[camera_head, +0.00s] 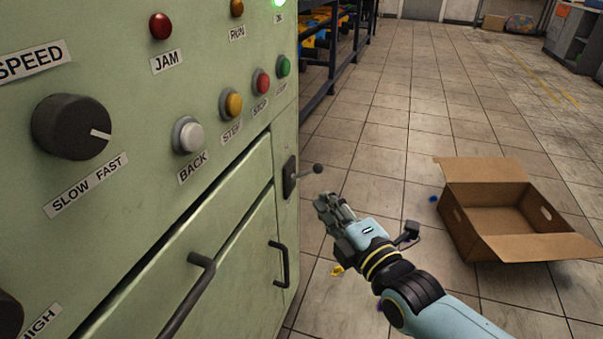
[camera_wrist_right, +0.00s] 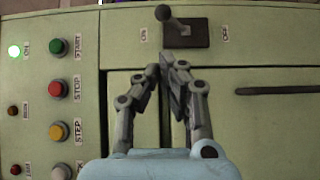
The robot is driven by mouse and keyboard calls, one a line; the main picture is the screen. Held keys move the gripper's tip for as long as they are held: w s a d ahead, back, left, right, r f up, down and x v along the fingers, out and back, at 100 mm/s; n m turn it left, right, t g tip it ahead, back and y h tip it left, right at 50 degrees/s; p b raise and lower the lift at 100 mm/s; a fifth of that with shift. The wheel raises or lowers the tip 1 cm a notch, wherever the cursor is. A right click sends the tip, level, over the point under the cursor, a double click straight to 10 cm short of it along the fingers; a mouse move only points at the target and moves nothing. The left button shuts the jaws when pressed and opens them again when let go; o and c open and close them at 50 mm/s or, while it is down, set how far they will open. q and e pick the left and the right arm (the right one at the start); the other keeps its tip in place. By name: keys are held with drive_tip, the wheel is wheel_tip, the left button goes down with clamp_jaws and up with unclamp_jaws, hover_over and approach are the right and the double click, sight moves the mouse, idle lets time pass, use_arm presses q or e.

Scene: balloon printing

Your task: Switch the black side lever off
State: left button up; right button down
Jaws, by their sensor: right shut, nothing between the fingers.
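The black side lever (camera_head: 307,173) sticks out from the side of the green machine, on a dark plate. In the right wrist view the lever (camera_wrist_right: 170,22) shows at the top centre. Its knob leans to the left of its plate, toward a small label that seems to read ON; the label on the right seems to read OFF. My right gripper (camera_head: 326,203) is shut and empty, a little below and in front of the lever. In the wrist view its fingertips (camera_wrist_right: 167,62) are just below the lever plate, apart from it. My left gripper is not in view.
The machine front has a speed dial (camera_head: 70,127), several push buttons and drawer handles (camera_head: 195,290). A green lamp (camera_wrist_right: 14,51) is lit. An open cardboard box (camera_head: 500,208) stands on the tiled floor at right. A shelf rack (camera_head: 335,50) stands behind the machine.

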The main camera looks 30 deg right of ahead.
sight(304, 175)
drive_tip(key=w+b, duration=0.2)
drive_tip(key=w, duration=0.8)
drive_tip(key=shift+d+f+b, duration=0.1)
drive_tip(key=shift+d+b, duration=0.05)
drive_tip(key=shift+b, duration=0.25)
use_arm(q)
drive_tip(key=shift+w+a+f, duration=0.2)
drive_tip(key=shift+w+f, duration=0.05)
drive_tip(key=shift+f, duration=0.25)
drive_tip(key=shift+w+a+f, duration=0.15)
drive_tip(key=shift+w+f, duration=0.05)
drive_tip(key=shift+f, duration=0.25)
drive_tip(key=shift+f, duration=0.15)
use_arm(e)
drive_tip(key=shift+f+b, duration=0.2)
drive_tip(key=shift+b, duration=0.2)
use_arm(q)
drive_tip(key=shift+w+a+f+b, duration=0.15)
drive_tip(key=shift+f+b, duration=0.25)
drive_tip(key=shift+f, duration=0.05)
use_arm(e)
drive_tip(key=shift+s+d, duration=0.1)
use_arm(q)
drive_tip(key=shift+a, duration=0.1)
use_arm(e)
drive_tip(key=shift+m+t, duration=0.3)
